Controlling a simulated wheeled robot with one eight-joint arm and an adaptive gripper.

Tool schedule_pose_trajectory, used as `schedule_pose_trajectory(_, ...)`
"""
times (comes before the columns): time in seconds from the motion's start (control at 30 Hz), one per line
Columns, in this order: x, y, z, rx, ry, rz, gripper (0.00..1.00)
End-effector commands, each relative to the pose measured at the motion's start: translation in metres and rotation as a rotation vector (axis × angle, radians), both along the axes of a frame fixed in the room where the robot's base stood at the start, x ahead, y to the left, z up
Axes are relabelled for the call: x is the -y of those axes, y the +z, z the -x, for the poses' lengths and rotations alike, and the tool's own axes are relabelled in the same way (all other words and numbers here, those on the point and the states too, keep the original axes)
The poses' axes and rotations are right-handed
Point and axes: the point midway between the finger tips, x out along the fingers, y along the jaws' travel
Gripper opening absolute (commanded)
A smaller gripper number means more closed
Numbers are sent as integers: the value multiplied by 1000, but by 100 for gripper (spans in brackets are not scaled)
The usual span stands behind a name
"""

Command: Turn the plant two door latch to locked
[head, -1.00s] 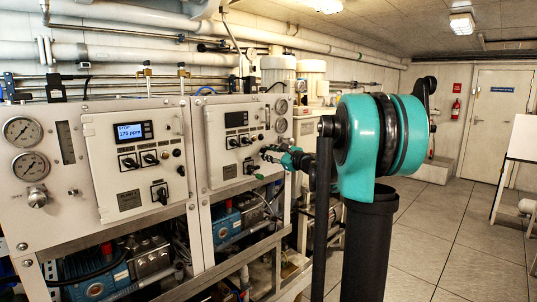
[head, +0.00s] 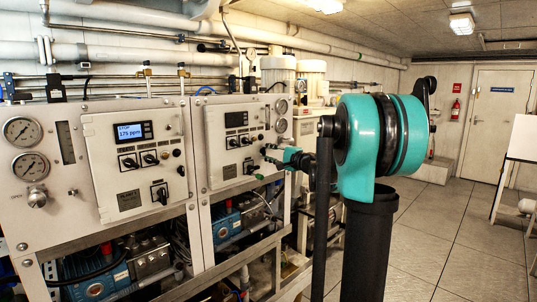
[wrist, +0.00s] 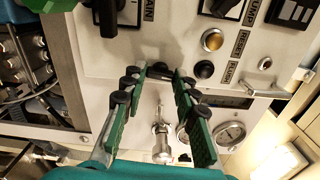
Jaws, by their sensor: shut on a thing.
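The plant two door (head: 226,160) is the white panel door of the right-hand cabinet in the head view; it also shows in the wrist view (wrist: 110,65). My gripper (head: 265,152) reaches its right edge from the right. In the wrist view, my gripper (wrist: 158,70) has its green-padded fingers converging at the tips, shut on a small dark piece at the door edge, which appears to be the door latch. The fingertips hide most of it, so its exact angle cannot be told.
A silver lever (wrist: 265,88) and dark and amber buttons (wrist: 213,40) sit close by. Gauges (wrist: 229,134) lie on the panel beyond the door. The plant one door (head: 128,165) is to the left. Open floor (head: 440,240) lies to the right.

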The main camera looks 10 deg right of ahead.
Motion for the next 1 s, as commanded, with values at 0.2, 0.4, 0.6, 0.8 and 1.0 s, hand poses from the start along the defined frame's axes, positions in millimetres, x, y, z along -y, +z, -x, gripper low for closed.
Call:
schedule_pose_trajectory(0.2,0,0,0,50,1,70,0)
schedule_pose_trajectory(0.4,0,0,0,70,1,98,0)
schedule_pose_trajectory(0.6,-1,-1,0,74,1,103,0)
schedule_pose_trajectory(0.8,-1,-1,0,73,1,102,0)
schedule_pose_trajectory(1.0,0,0,0,73,1,102,50)
